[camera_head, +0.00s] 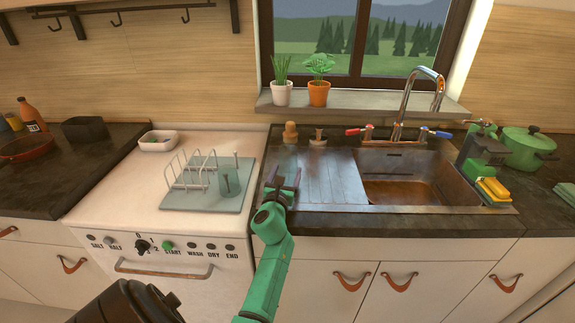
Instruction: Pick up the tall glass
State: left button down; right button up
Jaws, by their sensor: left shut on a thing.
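My left gripper (285,181) is at the left end of the sink counter, beside the drainboard, its arm reaching up from the bottom of the view. It is shut on a tall glass (287,158), a faint see-through shape at and just behind the fingers. The glass looks upright; its lower part is hidden by the gripper, so I cannot tell whether it touches the counter. Another see-through glass (229,184) stands on the rack mat to the left. My right gripper is not in view.
A wire dish rack (190,172) sits on a pale mat on the white appliance. Wooden-topped items (318,138) stand behind the drainboard (330,178). The sink (405,180) and tap (407,95) are to the right. A green pot (528,150) stands beyond the sponges (493,191).

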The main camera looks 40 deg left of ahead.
aim_at(286, 152)
pick_arm(q)
notch_tip(286, 152, up, 12)
jog(key=p, duration=0.9)
jog(key=shift+r, duration=0.2)
notch_tip(286, 152, up, 7)
jog(key=p, duration=0.2)
jog(key=shift+r, duration=0.15)
